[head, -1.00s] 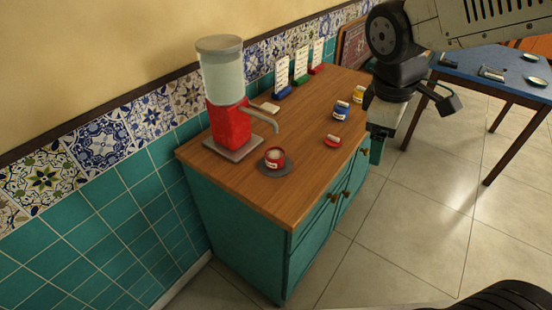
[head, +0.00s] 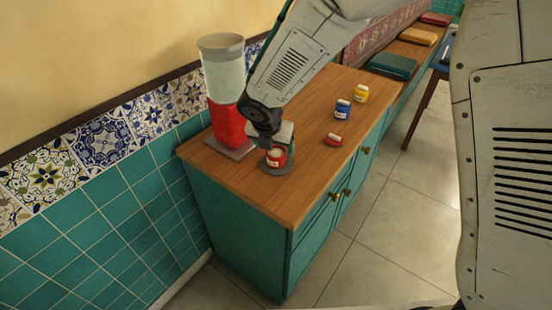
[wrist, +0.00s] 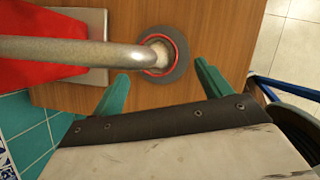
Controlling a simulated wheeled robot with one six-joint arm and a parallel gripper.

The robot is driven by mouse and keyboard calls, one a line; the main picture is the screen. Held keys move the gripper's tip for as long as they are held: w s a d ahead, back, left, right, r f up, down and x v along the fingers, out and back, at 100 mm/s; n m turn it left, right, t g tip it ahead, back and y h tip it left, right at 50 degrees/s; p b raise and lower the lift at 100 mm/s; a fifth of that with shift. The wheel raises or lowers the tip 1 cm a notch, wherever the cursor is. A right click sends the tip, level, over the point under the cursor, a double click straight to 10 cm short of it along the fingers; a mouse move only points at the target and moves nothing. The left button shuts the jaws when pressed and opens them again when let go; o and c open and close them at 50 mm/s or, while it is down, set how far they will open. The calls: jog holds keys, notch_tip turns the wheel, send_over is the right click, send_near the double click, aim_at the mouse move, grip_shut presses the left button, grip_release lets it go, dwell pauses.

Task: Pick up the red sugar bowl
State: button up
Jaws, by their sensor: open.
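The red sugar bowl (head: 276,158) has a white label and stands on a dark round coaster (head: 271,169) on the wooden cabinet top. In the wrist view the bowl (wrist: 162,46) is open, with pale contents, partly covered by a metal spout (wrist: 85,50). My gripper (head: 270,140) is above and just behind the bowl in the head view. In the wrist view my gripper (wrist: 161,72) is open, its green fingers spread to either side of the bowl and short of it. Nothing is between the fingers.
The spout belongs to the red dispenser (head: 228,124) with a clear tank, close to the left of the bowl. The front right of the cabinet top (head: 300,195) is clear.

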aim_at(276, 153)
jog(key=x, duration=0.6)
jog(key=shift+w+a, duration=0.1)
jog(key=shift+w, duration=0.05)
jog(key=c, duration=1.2)
jog(key=shift+c, duration=0.4)
jog(key=shift+r, duration=0.15)
